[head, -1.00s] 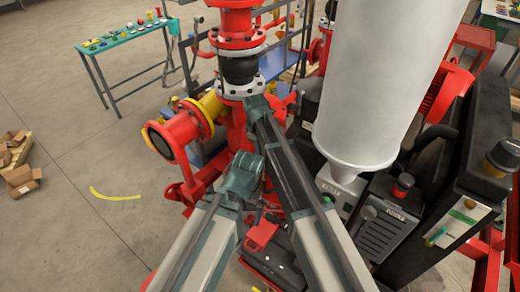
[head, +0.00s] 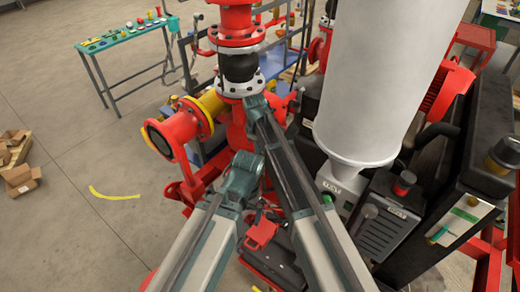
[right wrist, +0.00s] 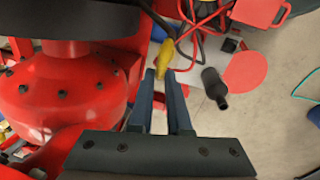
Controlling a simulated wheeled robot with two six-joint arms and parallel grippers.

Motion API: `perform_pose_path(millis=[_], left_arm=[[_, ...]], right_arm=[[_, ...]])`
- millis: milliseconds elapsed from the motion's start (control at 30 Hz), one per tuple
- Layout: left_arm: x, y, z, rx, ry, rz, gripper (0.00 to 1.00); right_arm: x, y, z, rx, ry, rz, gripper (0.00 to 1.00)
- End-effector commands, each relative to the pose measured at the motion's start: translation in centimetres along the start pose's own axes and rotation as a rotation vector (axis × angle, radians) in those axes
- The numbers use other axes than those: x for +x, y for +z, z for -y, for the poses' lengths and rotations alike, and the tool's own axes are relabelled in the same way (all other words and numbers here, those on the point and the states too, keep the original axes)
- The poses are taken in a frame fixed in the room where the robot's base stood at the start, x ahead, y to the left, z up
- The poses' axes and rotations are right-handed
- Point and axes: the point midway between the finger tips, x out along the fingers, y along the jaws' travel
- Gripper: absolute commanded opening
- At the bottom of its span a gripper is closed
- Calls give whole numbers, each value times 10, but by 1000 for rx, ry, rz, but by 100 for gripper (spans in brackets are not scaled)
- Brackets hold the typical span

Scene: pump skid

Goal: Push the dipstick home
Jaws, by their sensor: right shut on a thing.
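The dipstick shows as a yellow handle (right wrist: 165,54) in the right wrist view, at the tips of my right gripper (right wrist: 168,82). The narrow fingers are shut on it. The rest of the dipstick, and whether it is fully seated, I cannot make out. In the head view my right arm reaches up to the red pipework below the flanges, and its own links hide the fingertips. My left arm comes in from the lower left and ends in a teal joint, with its gripper out of sight.
A large red flanged housing (right wrist: 60,88) stands close left of the right gripper. Red hoses (right wrist: 205,20) and a dark bottle-like object (right wrist: 213,86) lie beyond it. A white cone-bottomed vessel (head: 368,90) stands right of my arms. Floor at left is mostly clear.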

Motion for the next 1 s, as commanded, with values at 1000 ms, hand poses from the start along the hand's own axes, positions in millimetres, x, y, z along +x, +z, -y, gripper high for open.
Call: perform_pose_path(millis=[1000], left_arm=[[82, -5, -7, 8, -2, 0, 100]], right_arm=[[81, 0, 12, 0, -2, 1, 37]])
